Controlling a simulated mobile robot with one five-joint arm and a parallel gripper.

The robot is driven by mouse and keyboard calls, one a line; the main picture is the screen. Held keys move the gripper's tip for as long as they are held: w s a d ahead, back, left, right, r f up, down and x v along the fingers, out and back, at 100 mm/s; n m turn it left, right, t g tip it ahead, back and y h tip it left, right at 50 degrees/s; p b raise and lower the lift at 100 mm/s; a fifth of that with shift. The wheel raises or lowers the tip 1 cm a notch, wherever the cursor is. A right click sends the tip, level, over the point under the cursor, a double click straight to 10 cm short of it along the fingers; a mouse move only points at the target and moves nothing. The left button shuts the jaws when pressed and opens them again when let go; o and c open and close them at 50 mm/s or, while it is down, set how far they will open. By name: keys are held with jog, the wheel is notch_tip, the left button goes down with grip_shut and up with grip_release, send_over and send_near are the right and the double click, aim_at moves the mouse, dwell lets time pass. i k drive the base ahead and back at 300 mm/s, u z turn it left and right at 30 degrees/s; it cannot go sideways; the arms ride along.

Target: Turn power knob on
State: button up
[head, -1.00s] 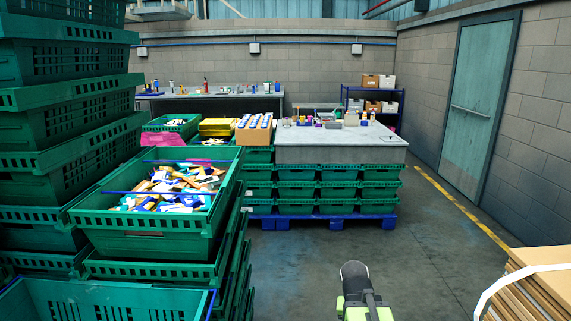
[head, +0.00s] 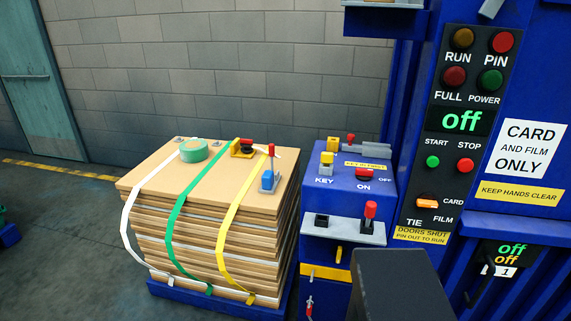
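A red knob (head: 364,174) sits on top of a blue control box (head: 345,200), with the label ON below it and OFF to its right. Which label its handle points at is too small to tell. A yellow key switch (head: 326,163) marked KEY is to its left. The black panel (head: 461,130) on the right has a display (head: 462,121) reading "off" in green, a dark green POWER lamp (head: 490,81) and a red PIN lamp (head: 502,42). My gripper is not in view. A dark block at the bottom centre hides part of the machine's front.
A strapped cardboard stack (head: 205,225) on a blue pallet stands left of the control box, with green tape (head: 194,150) and small tools on top. Open floor (head: 60,240) lies at left.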

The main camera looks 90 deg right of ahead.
aim_at(362, 174)
jog(key=u, duration=0.05)
jog(key=k, duration=0.4)
jog(key=z, duration=2.7)
jog(key=k, duration=0.55)
jog(key=z, duration=0.55)
jog(key=i, duration=0.5)
jog(key=z, duration=0.2)
jog(key=k, duration=0.5)
jog(key=u, duration=0.3)
jog(key=i, duration=0.25)
jog(key=z, duration=0.15)
